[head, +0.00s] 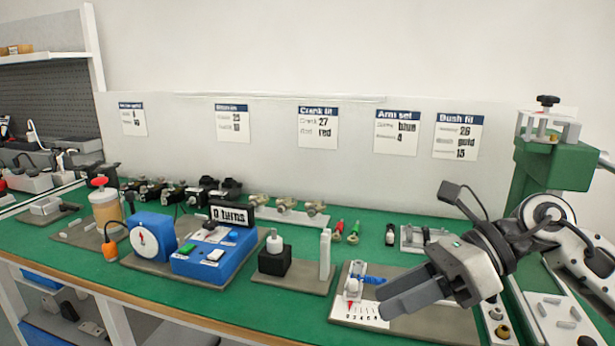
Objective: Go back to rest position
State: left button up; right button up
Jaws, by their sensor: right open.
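My right gripper (392,297) comes in from the right side of the head view. It is open and empty, with its dark grey fingers pointing left over the right part of the green bench. The fingers hide part of a grey plate (440,329) with a printed number scale and a blue piece (372,280) on it. I cannot tell how high above the plate the fingers are. My left gripper is not in view.
A blue device (212,262) with a "0 turns" display stands left of centre. A black block (275,262) with a white knob stands right of it. A green press (552,165) rises at the right behind my arm. Bare green bench (305,310) lies in the front middle.

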jog(key=s+a+r+m+t+y+p, duration=0.1)
jog(key=s+a+r+m+y+p, duration=0.15)
jog(key=a+m+y, duration=0.4)
jog(key=d+f+m+t+h+p, duration=0.1)
jog(key=d+f+m+t+h, duration=0.4)
jog(key=m, duration=0.6)
jog(key=w+f+m+t+h+p, duration=0.1)
jog(key=f+m+t+h, duration=0.4)
jog(key=m, duration=0.7)
jog(key=d+f+m+t+h+p, duration=0.1)
jog(key=d+f+m+t+h, duration=0.15)
jog(key=m+t, duration=0.65)
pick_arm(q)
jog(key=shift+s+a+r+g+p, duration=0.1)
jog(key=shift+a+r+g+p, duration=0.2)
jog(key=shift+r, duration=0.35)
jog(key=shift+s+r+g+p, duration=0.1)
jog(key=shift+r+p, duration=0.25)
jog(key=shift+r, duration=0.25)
pick_arm(e)
jog(key=s+d+f+m+g+h, duration=0.1)
jog(key=s+f+m+g+h, duration=0.1)
jog(key=s+f+m+g, duration=0.6)
notch_tip(320, 180, down, 5)
jog(key=shift+s+d+r+m+g+h, duration=0.1)
jog(key=shift+s+d+m+g+h, duration=0.25)
jog(key=shift+s+m, duration=0.6)
